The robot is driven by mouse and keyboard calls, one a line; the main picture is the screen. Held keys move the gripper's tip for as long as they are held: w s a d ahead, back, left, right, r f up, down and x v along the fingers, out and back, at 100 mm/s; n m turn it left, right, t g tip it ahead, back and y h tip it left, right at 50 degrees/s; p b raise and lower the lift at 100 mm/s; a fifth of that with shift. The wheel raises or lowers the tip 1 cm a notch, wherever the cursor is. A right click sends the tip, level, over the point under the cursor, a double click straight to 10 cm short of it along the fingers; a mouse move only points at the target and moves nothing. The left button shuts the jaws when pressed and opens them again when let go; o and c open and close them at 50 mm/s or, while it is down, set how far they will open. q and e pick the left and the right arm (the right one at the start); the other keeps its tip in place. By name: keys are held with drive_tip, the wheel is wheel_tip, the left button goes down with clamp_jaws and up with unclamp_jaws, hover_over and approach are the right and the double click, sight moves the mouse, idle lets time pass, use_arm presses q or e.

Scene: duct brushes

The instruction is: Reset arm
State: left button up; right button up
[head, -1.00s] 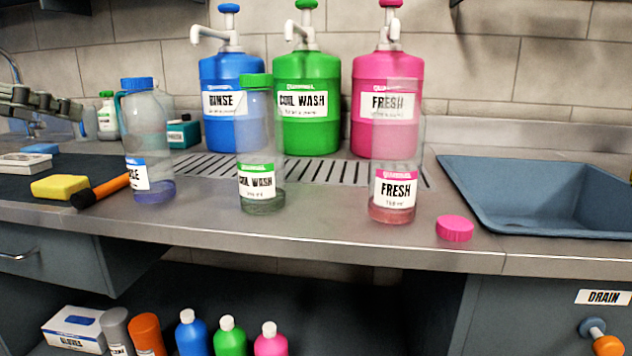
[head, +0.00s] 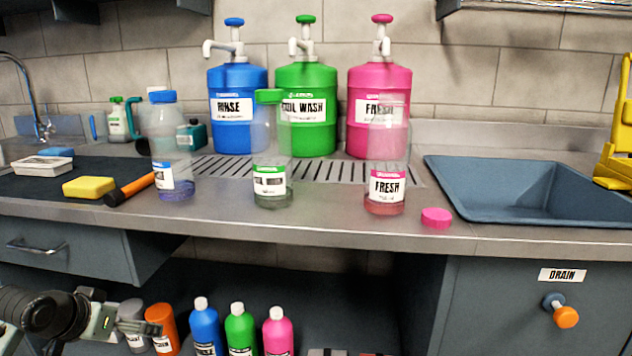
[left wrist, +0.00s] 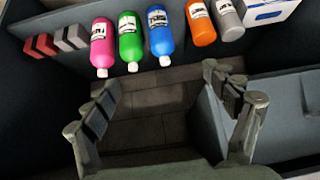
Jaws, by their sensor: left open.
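My left gripper (head: 118,322) is low at the left in the head view, in front of the shelf below the counter. In the left wrist view my left gripper (left wrist: 162,78) has its fingers wide apart with nothing between them. On the counter stand three clear bottles: one with a blue cap (head: 170,135), one with a green cap (head: 268,185) and an uncapped one labelled FRESH (head: 386,187). A pink cap (head: 436,218) lies beside the FRESH bottle. My right gripper is in neither current view.
Blue (head: 205,328), green (head: 240,330) and pink (head: 278,332) bottles, with orange (head: 161,328) and grey cylinders, are on the lower shelf near my left gripper. A drawer (head: 60,250) juts out above it. Pump jugs (head: 305,135) stand behind; a blue sink (head: 480,172) is at right.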

use_arm(q)
drive_tip(key=s+d+f+g+p, duration=0.1)
drive_tip(key=s+d+f, duration=0.2)
drive_tip(key=s+f, duration=0.4)
drive_tip(key=s+d+f+g+y, duration=0.1)
drive_tip(key=s+d+f, duration=0.3)
drive_tip(key=s+f, duration=0.4)
drive_tip(key=s+d+f+m+g+p, duration=0.1)
drive_tip(key=s+d+f+g, duration=0.2)
drive_tip(key=s+f, duration=0.4)
wheel_tip(320, 180, down, 2)
drive_tip(key=shift+s+d+f+y+p, duration=0.1)
drive_tip(key=shift+s+d+y+p, duration=0.2)
drive_tip(key=shift+s+d, duration=0.15)
use_arm(e)
drive_tip(key=s+d+f+g, duration=0.3)
drive_tip(key=s+f, duration=0.1)
drive_tip(key=f, duration=0.1)
drive_tip(key=shift+s+d+f+m+h, duration=0.2)
drive_tip(key=shift+s+f+m+h, duration=0.1)
drive_tip(key=shift+s+f, duration=0.1)
